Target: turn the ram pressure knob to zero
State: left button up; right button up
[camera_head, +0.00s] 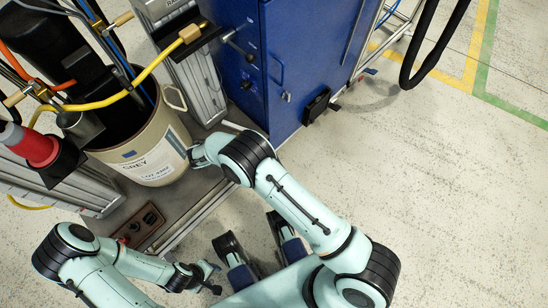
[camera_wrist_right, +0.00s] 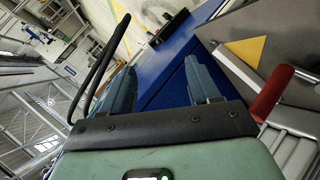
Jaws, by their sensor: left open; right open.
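A small brown panel (camera_head: 138,226) with round fittings is on the pump's base at the lower left of the head view; I cannot tell whether one of them is the ram pressure knob. My left gripper (camera_head: 211,278) is open and empty, to the right of this panel and apart from it. My right arm reaches to the grey-white drum (camera_head: 155,150), and its gripper end is largely hidden there in the head view. In the right wrist view my right gripper (camera_wrist_right: 163,88) is open, with nothing between its two fingers.
A blue cabinet (camera_head: 295,65) stands behind my right arm; it also fills the middle of the wrist view (camera_wrist_right: 170,85). A red handle (camera_wrist_right: 270,95) is at the right there. Hoses and a red cone-like part (camera_head: 35,146) crowd the left. Floor at the right is free.

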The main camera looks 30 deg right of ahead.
pick_arm(q)
jog(key=s+d+p+v, duration=0.1)
jog(key=p+v, duration=0.6)
jog(key=v, duration=0.2)
jog(key=shift+w+d+r+p, duration=0.3)
jog(key=shift+w+d+p, duration=0.1)
jog(key=shift+w+d, duration=0.1)
pick_arm(e)
jog(key=s+d+f+n+g+y, duration=0.1)
jog(key=s+g+y, duration=0.4)
jog(key=s, duration=0.9)
jog(key=shift+s+d+f+n+y, duration=0.2)
jog(key=shift+f+n+y, duration=0.4)
jog(key=shift+f+y, duration=0.2)
